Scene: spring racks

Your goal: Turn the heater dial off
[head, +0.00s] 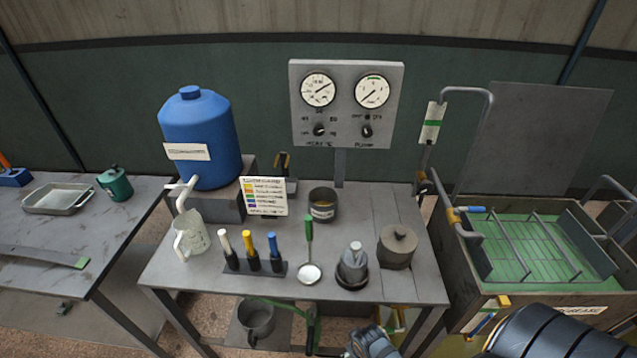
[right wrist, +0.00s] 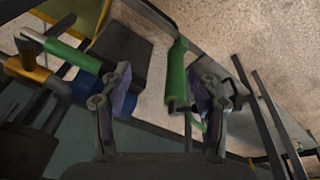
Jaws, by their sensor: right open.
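The heater dial (head: 319,130) is the left of two black knobs on the grey gauge panel (head: 347,146), with small numbers around it. Its label is blurred, and I cannot clearly read its setting. The right knob (head: 366,131) sits above a label that looks like "pump". My right gripper (head: 368,343) is at the bottom edge of the head view, far below and in front of the panel. In the right wrist view my right gripper (right wrist: 163,92) is open, with a green handle (right wrist: 177,75) showing between or beyond its fingers; contact is unclear. My left gripper is out of view.
The table holds a blue tank (head: 200,135), a rack of pens (head: 253,255), a ladle (head: 309,245), a dark cup (head: 322,203), a conical weight (head: 353,262) and a lidded pot (head: 397,247). A crate with a green bed (head: 530,250) stands right.

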